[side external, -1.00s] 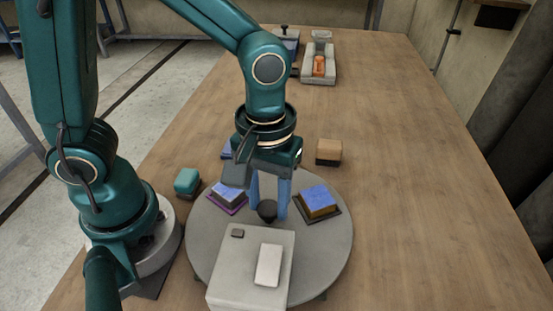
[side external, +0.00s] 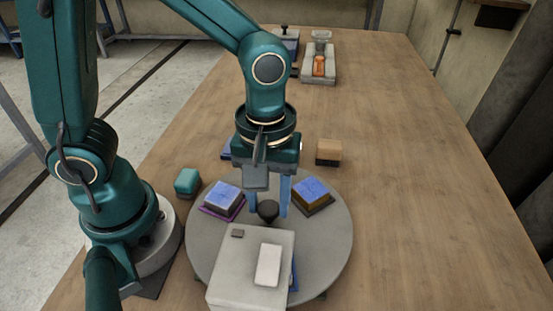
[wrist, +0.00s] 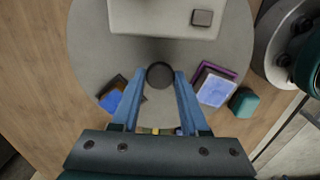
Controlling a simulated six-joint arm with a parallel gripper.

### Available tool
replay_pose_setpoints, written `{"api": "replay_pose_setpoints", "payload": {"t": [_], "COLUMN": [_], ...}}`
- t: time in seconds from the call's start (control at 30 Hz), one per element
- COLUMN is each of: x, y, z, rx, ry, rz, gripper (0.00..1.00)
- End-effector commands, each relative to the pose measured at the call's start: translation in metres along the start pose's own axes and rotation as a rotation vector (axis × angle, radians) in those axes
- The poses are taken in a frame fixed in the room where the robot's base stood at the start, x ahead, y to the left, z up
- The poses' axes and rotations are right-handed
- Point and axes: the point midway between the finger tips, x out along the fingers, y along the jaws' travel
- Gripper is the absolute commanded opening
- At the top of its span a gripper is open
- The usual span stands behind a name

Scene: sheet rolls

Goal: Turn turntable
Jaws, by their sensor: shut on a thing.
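The round grey turntable (side external: 335,240) lies on the wooden table, with a dark knob (side external: 268,211) at its middle. My gripper (side external: 269,208) points down and its blue fingers are closed around the knob; the wrist view shows the knob (wrist: 159,75) between the fingertips. A blue-topped block with pale sides (side external: 223,197) sits on a purple-edged pad at the turntable's left. A blue-topped block with brown sides (side external: 311,192) sits on a dark pad at its right. A pale box-like cover (side external: 225,275) hides the front part, with a bit of blue showing at its right edge.
A teal block (side external: 187,182) stands on the table left of the turntable. A tan block with a dark base (side external: 329,152) stands behind it. A grey fixture with an orange part (side external: 319,65) is at the far end. The right side of the table is clear.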

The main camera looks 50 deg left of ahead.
Motion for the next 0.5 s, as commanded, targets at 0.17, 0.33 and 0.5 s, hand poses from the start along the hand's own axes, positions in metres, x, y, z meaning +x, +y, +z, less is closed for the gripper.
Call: {"api": "replay_pose_setpoints", "payload": {"t": [0.17, 0.33, 0.5], "x": [-0.0008, -0.0008, -0.0008], "y": [-0.0001, -0.0001, -0.0001], "z": [0.0001, 0.0001, 0.0001], "rx": [-0.089, -0.175, -0.260], "ry": [-0.001, -0.001, -0.001], "rz": [0.000, 0.000, 0.000], "gripper": [0.00, 0.00, 0.00]}}
